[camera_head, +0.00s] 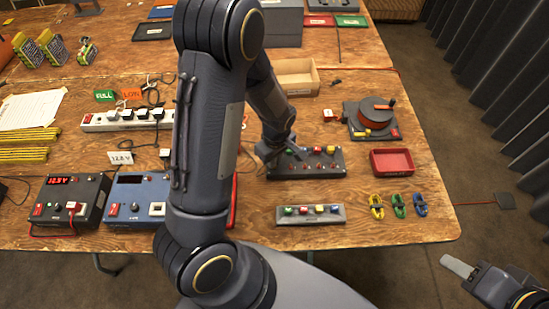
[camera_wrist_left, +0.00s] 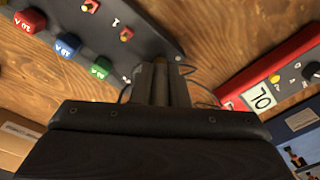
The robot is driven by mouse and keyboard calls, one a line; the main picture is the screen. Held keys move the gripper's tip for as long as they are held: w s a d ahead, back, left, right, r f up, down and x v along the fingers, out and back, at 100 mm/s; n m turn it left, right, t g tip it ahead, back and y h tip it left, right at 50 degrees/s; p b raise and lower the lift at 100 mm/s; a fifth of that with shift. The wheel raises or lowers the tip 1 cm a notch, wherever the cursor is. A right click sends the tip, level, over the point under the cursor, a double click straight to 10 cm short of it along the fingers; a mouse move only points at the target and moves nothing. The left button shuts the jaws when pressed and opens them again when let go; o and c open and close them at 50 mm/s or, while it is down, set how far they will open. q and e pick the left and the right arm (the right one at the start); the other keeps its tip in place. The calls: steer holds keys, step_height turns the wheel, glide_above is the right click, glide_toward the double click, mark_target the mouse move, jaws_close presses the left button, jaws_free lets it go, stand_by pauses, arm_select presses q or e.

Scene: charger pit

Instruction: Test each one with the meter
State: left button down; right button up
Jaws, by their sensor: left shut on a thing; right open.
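A dark panel (camera_head: 283,171) with coloured, amp-marked caps lies right of centre; it also shows at upper left in the left wrist view (camera_wrist_left: 148,35). A grey strip (camera_head: 285,218) with several coloured caps lies in front of it. The red meter (camera_wrist_left: 295,55) reads "OL" in the left wrist view; my left arm mostly hides it in the head view. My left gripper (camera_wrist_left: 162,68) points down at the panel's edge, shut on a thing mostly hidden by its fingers. Thin dark cords show beside them. My right gripper (camera_head: 458,266) is open and empty, off the table's front right.
A red tray (camera_head: 392,162) and a reel (camera_head: 374,118) stand at right. A power strip (camera_head: 125,120) and two boxed instruments (camera_head: 70,200) (camera_head: 137,200) stand at left.

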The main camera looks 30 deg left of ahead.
arm_select(q)
steer(key=c, duration=1)
jaws_free()
steer(key=shift+r, duration=0.1)
steer(key=shift+r+p, duration=2.95)
steer(key=shift+r, duration=0.7)
